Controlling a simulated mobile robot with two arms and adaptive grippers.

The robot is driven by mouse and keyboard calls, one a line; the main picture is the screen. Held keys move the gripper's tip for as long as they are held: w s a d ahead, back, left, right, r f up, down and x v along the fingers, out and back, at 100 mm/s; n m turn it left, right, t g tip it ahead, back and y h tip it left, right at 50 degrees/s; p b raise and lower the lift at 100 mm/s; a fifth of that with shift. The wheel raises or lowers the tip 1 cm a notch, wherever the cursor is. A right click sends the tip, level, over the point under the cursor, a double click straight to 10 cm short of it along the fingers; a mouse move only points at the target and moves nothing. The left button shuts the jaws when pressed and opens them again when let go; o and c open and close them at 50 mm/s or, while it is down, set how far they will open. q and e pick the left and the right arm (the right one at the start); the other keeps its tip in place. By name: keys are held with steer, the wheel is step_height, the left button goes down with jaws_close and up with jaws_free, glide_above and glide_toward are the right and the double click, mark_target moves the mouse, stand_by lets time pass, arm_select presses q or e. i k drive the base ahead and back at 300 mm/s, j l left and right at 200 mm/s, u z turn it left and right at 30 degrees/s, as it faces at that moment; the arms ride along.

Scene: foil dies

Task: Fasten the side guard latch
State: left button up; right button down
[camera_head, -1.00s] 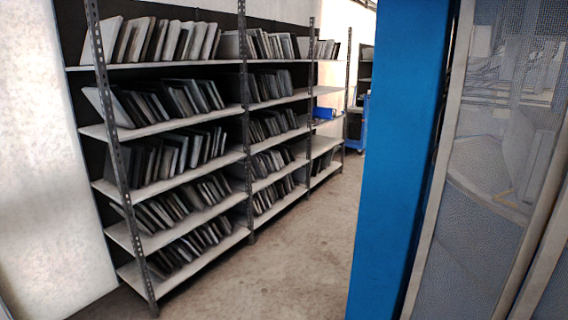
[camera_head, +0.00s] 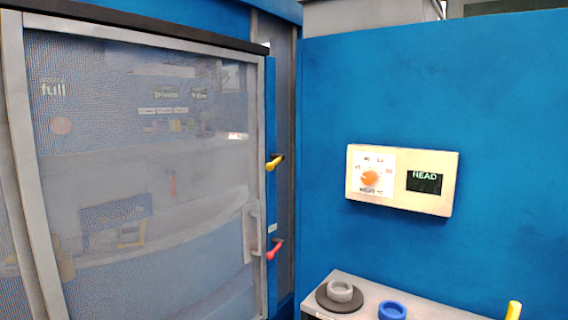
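A yellow lever (camera_head: 274,162) sits on the blue post at the door's right edge, and a red lever (camera_head: 275,249) sits lower on the same post. Both slant, with one end higher on the right. I cannot tell which lever is the side guard latch, nor whether either is fastened. A pale upright handle (camera_head: 252,231) is on the door's right side. Neither of my grippers is in view.
A blue panel (camera_head: 500,120) stands to the right. It carries a cream control box (camera_head: 448,166) with an orange knob (camera_head: 370,177) and a display reading "HEAD".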

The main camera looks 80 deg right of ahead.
mark_target(277, 157)
steer(key=z, duration=2.65)
